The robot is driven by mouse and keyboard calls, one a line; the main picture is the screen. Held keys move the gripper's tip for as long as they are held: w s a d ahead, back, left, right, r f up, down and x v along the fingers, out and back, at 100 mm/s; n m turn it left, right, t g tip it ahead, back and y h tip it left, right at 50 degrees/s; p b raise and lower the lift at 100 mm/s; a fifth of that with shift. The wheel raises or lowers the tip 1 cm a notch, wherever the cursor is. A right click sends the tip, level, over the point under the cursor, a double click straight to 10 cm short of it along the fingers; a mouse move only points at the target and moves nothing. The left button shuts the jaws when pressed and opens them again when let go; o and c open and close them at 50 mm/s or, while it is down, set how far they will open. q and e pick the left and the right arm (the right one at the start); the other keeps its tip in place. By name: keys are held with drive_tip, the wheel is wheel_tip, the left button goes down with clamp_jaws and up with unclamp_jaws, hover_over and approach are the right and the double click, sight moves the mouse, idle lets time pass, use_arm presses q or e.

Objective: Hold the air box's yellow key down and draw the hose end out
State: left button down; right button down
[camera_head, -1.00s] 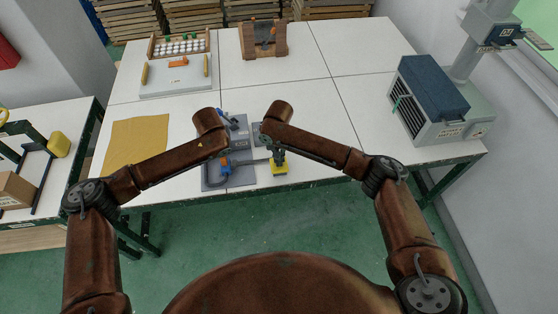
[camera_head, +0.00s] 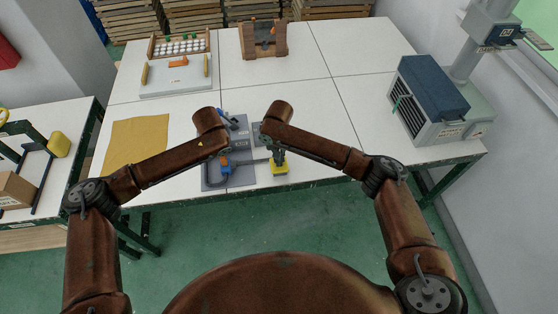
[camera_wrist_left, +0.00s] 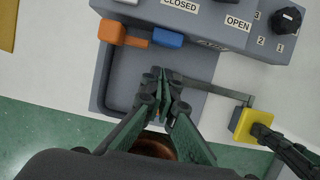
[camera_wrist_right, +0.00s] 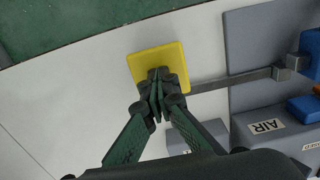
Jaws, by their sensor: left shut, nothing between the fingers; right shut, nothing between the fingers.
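The grey air box (camera_head: 240,143) stands at the table's front edge. Its labelled face shows in the left wrist view (camera_wrist_left: 205,18), with an orange part (camera_wrist_left: 111,32) and a blue part (camera_wrist_left: 168,38). The yellow key (camera_wrist_right: 150,58) sits at the end of a flat metal bar (camera_wrist_right: 232,83). My right gripper (camera_wrist_right: 158,80) is shut, its tips at the key and seemingly touching it. My left gripper (camera_wrist_left: 165,76) is shut and empty over the grey plate, by the bar's other end. A dark hose (camera_wrist_left: 104,88) seems to curve along the plate.
A yellow cloth (camera_head: 135,143) lies to the left. A white tray rack (camera_head: 176,78) and a brown stand (camera_head: 263,40) are at the back. A grey machine with a blue top (camera_head: 432,95) stands at the right. The table's middle is clear.

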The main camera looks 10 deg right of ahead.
drive_tip(key=shift+f, duration=0.1)
use_arm(q)
wheel_tip(320, 180, up, 9)
drive_tip(key=w, duration=0.1)
drive_tip(key=shift+w, duration=0.15)
idle(0.6)
